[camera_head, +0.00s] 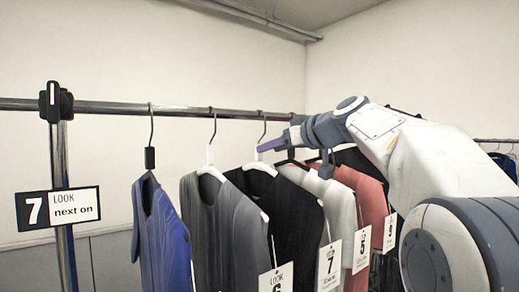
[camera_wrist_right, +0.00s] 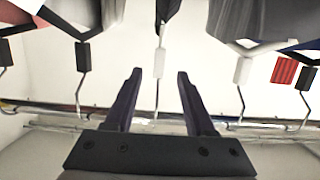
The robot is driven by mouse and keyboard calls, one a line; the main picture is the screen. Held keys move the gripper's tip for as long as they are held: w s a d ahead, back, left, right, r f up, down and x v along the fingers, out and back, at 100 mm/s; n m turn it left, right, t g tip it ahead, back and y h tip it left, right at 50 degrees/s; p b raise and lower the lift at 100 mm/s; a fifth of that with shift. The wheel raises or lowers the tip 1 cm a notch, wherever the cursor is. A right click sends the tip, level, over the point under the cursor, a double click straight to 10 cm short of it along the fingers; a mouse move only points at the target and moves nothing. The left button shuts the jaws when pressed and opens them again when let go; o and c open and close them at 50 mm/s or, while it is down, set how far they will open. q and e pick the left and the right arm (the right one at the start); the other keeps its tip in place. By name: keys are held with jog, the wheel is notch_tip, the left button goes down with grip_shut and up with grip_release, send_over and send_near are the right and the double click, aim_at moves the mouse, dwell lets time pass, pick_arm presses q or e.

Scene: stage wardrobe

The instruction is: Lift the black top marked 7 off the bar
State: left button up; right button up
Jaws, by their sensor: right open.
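The black top (camera_head: 285,215) hangs from the bar (camera_head: 180,108) on a white hanger (camera_head: 260,167), between a grey top and a white top. The tag marked 7 (camera_head: 330,266) hangs at its right edge. My right gripper (camera_head: 266,146) is at this hanger's hook, just below the bar. In the right wrist view my right gripper (camera_wrist_right: 159,80) is open. The white neck of the hanger (camera_wrist_right: 159,62) and its thin hook stand between the fingers, with a gap on each side. Only a little dark cloth (camera_wrist_right: 167,9) shows there. My left gripper is not in view.
The grey top (camera_head: 213,235), tagged 6, hangs close on the left, with a blue top (camera_head: 160,235) further left. The white top (camera_head: 332,198) and a coral top (camera_head: 367,192) crowd the right. A post with a "7 LOOK next on" sign (camera_head: 58,208) stands at left.

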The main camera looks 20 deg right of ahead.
aim_at(259, 161)
jog(key=shift+x, duration=3.15)
grip_shut()
jog(key=shift+r, duration=0.15)
jog(key=shift+r+p, duration=1.45)
jog(key=shift+r, duration=0.15)
jog(key=shift+s+d, duration=0.1)
